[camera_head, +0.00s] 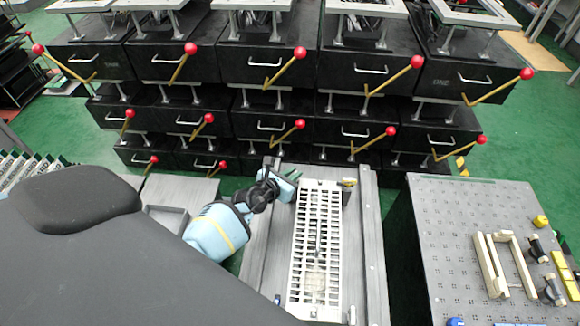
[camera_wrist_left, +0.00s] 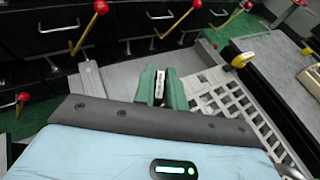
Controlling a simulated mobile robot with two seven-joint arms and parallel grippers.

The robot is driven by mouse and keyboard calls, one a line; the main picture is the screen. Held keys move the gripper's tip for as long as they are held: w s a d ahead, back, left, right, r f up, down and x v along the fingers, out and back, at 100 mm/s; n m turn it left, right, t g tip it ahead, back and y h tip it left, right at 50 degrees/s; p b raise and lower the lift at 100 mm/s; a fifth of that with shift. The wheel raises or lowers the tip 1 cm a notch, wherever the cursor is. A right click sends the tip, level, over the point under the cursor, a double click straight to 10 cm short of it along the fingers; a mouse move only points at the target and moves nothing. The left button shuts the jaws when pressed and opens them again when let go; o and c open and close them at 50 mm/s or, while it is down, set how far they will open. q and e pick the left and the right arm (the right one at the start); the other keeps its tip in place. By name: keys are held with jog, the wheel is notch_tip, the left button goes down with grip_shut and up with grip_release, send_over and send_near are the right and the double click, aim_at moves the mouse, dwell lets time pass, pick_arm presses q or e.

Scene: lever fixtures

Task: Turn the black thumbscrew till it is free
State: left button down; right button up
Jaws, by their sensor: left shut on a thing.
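My left gripper (camera_head: 290,182) is at the far left corner of a long white slotted frame (camera_head: 325,200). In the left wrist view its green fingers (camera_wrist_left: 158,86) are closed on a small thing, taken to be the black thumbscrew. The white frame also shows in the left wrist view (camera_wrist_left: 238,110), just right of the fingers. My right gripper is not in view.
The frame lies on a grey bench (camera_head: 372,240). A yellow part (camera_head: 348,182) sits at its far right corner. Black boxes with red-knobbed levers (camera_head: 299,53) stand behind. On the right, a perforated table (camera_head: 450,230) holds a cream frame (camera_head: 488,265) and black cylindrical parts (camera_head: 553,290).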

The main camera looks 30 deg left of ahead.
pick_arm(q)
jog(key=n+y+p, duration=0.2)
jog(key=p, duration=0.1)
jog(key=shift+w+d+r+n+y, duration=0.1)
jog(key=shift+d+r+n+y, duration=0.05)
jog(key=shift+r+n+y, duration=0.2)
jog(key=shift+f+n+y+p, duration=0.2)
jog(key=shift+n+y+p, duration=0.45)
jog(key=shift+y, duration=0.2)
jog(key=shift+f+n+g+y, duration=0.15)
jog(key=shift+n+g+y, duration=0.45)
jog(key=shift+n+y, duration=0.5)
jog(key=shift+y, duration=0.4)
jog(key=c, duration=1.4)
grip_release()
jog(key=shift+c, duration=0.2)
